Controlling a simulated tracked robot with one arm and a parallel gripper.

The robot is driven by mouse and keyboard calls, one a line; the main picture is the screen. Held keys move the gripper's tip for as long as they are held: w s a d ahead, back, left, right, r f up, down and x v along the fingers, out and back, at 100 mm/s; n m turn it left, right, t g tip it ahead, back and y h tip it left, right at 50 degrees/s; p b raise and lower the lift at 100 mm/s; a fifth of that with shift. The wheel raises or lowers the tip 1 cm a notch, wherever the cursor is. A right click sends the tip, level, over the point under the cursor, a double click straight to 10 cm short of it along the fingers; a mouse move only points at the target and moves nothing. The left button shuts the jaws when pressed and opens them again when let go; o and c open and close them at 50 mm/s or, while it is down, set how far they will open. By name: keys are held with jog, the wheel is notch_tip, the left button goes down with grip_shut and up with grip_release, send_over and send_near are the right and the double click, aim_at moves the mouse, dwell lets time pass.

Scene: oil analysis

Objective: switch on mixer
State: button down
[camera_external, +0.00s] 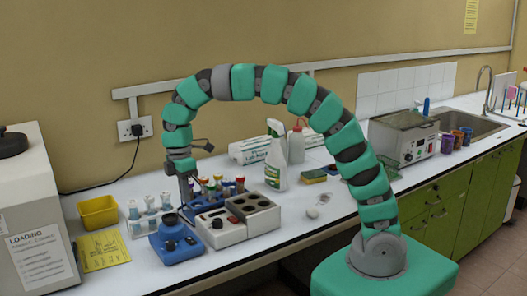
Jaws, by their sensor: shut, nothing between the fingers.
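The mixer appears to be the small blue device (175,247) with a dark cup-like top, on the white bench near its front edge. My gripper (187,208) points down above and just behind the mixer's right side. Its fingers are shut and empty. I cannot tell whether the fingertips touch the mixer. The mixer's switch is too small to make out, and I cannot tell whether it is on.
A white block with dark wells (238,218) stands right of the mixer, with capped tubes (222,187) behind. Small bottles (150,214), a yellow tray (98,212) and a yellow note (103,250) lie left. A spray bottle (276,160) stands farther right.

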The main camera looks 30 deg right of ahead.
aim_at(192, 242)
jog(key=f, duration=0.4)
jog(key=s+f, duration=0.1)
jog(key=f, duration=0.7)
jog(key=shift+s+f, duration=0.2)
jog(key=shift+s, duration=0.1)
jog(key=shift+s+f, duration=0.1)
jog(key=shift+f, duration=0.05)
jog(key=shift+w+r, duration=0.25)
jog(key=shift+w, duration=0.6)
notch_tip(192, 242, up, 14)
jog(key=s, duration=0.1)
jog(key=shift+s+p, duration=0.35)
